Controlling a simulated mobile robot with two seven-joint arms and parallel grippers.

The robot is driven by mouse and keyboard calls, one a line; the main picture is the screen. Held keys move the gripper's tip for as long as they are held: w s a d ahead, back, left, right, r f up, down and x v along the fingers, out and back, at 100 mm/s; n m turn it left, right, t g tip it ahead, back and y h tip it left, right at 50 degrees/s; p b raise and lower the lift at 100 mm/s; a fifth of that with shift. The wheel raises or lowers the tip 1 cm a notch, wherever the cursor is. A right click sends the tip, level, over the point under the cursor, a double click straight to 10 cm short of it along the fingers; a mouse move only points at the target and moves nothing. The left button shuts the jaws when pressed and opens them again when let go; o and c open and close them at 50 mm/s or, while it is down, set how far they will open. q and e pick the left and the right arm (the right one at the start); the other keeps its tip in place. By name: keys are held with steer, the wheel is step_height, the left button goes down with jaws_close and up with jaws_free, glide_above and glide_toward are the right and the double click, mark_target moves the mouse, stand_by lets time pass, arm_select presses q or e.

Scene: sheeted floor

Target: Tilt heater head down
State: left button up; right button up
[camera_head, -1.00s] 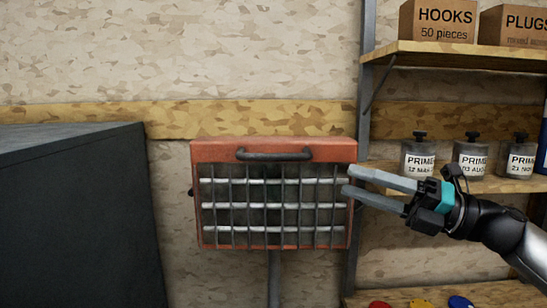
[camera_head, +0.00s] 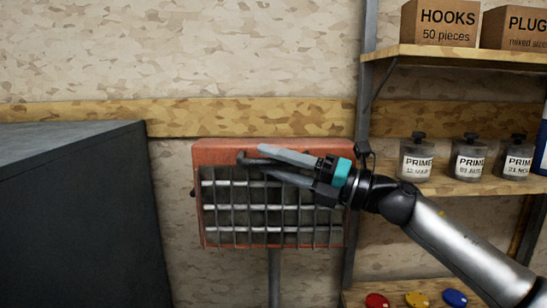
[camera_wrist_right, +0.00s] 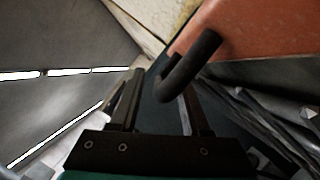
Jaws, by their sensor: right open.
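The heater head (camera_head: 212,152) is a red-orange box with a wire grille over bright bars, on a grey post (camera_head: 274,280) in the middle of the head view. A dark bar handle (camera_head: 243,158) runs along its upper front edge, partly hidden by my gripper. My right gripper (camera_head: 252,160) is open in front of the upper grille, with its fingers at the handle. In the right wrist view the dark handle (camera_wrist_right: 188,68) reaches toward the space between the open fingers (camera_wrist_right: 160,105). I cannot tell whether they touch it. My left gripper is not in view.
A dark grey block (camera_head: 75,220) stands at the left. Wooden shelves (camera_head: 455,57) at the right hold a HOOKS box (camera_head: 438,22), a PLUGS box (camera_head: 515,27) and labelled jars (camera_head: 416,160). Coloured lids (camera_head: 415,299) lie on the lowest shelf.

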steer(key=shift+a, duration=0.1)
steer(key=shift+c, duration=0.4)
jaws_close()
stand_by(1.0)
